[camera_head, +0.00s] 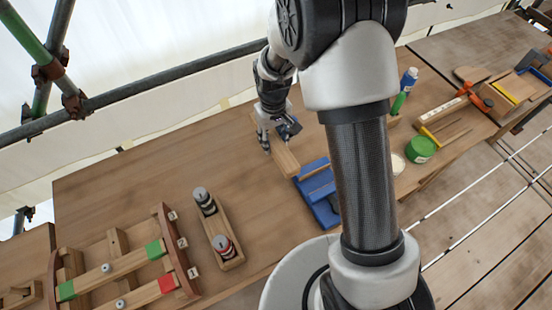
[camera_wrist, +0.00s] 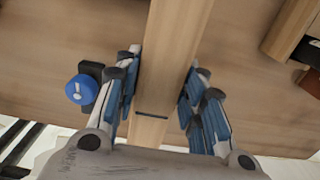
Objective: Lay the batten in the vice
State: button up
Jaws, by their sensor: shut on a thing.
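The batten (camera_head: 285,158) is a pale wooden strip, and my gripper (camera_head: 278,138) is shut on it above the bench. In the wrist view the batten (camera_wrist: 180,45) runs lengthwise between the blue-padded fingers (camera_wrist: 161,95), with a dark line across it near the palm. The blue vice (camera_head: 322,208) sits on the bench just to the right of and nearer than the batten, with a wooden strip across its upper part. My arm hides the vice's right side. I cannot tell whether the batten's near end touches the vice.
A wooden holder (camera_head: 221,240) with two dark-topped cylinders stands left of the vice. A wooden frame (camera_head: 165,250) with green and red blocks is at the front left. A green tin (camera_head: 420,149) and bottles are at the right. The bench's back left (camera_head: 130,185) is clear.

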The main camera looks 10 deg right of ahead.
aim_at(274, 170)
notch_tip(274, 170, down, 15)
jog(key=b, duration=0.2)
jog(key=shift+r+b, duration=0.1)
jog(key=shift+b, duration=0.2)
jog(key=shift+f, duration=0.25)
jog(key=o, duration=1.3)
jog(key=shift+c, duration=0.2)
jog(key=shift+r, duration=0.15)
